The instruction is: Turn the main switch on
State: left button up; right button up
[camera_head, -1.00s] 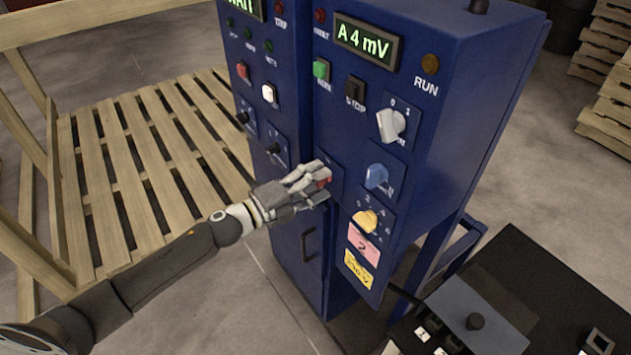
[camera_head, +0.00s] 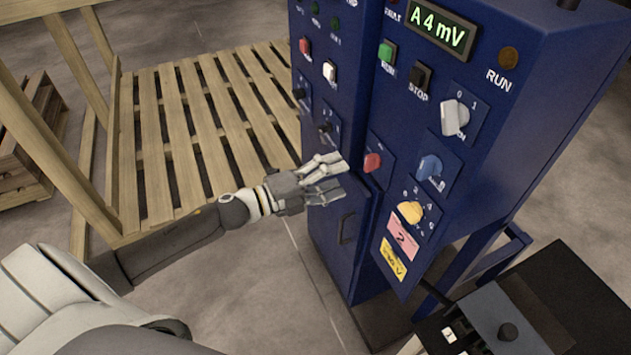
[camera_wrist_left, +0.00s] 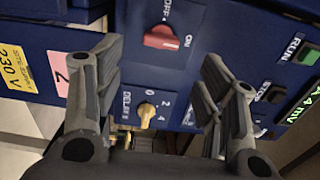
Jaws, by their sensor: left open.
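The main switch is a red rotary handle (camera_head: 372,162) on the front of the blue cabinet (camera_head: 450,60). In the left wrist view the red handle (camera_wrist_left: 160,38) lies between the fingers' directions, with OFF printed above it and ON at its right end; the handle points toward ON. My left gripper (camera_head: 335,178) is open and empty, just left of the switch and apart from it. Its spread fingers (camera_wrist_left: 165,95) also show in the wrist view. My right gripper is out of view.
A white knob (camera_head: 455,118), a blue knob (camera_head: 429,167) and a yellow delay knob (camera_head: 410,211) sit close to the switch. A green button (camera_head: 387,51) and a black STOP button (camera_head: 420,77) are above. A wooden pallet structure (camera_head: 190,130) stands at left.

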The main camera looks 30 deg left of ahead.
pick_arm(q)
jog(key=shift+v, duration=2.15)
jog(key=a+f+n+y, duration=0.4)
jog(key=f+n, duration=0.1)
jog(key=f, duration=0.4)
jog(key=a+f+n+y, duration=0.3)
jog(key=a+f+n, duration=0.2)
jog(key=f, duration=0.5)
jog(key=s+a+f+n+g+y, duration=0.1)
jog(key=s+f+n+g+y, duration=0.2)
jog(key=f, duration=0.5)
jog(key=s+a+f+n, duration=0.1)
jog(key=s+f+n, duration=0.2)
jog(key=s+f, duration=0.45)
jog(key=s+d+f+n+g+y, duration=0.1)
jog(key=s+d+f+n+g, duration=0.15)
jog(key=s+f, duration=0.4)
jog(key=s+d+f+n+g, duration=0.1)
jog(key=s+f+g, duration=0.2)
jog(key=s+f, duration=0.35)
jog(key=s+d+f+n+g, duration=0.2)
jog(key=s+d+f, duration=0.2)
jog(key=s, duration=0.5)
jog(key=s+d+f+n+g, duration=0.2)
jog(key=s+d+f, duration=0.2)
jog(key=s, duration=0.5)
jog(key=shift+f+g, duration=0.35)
jog(key=shift+w, duration=0.1)
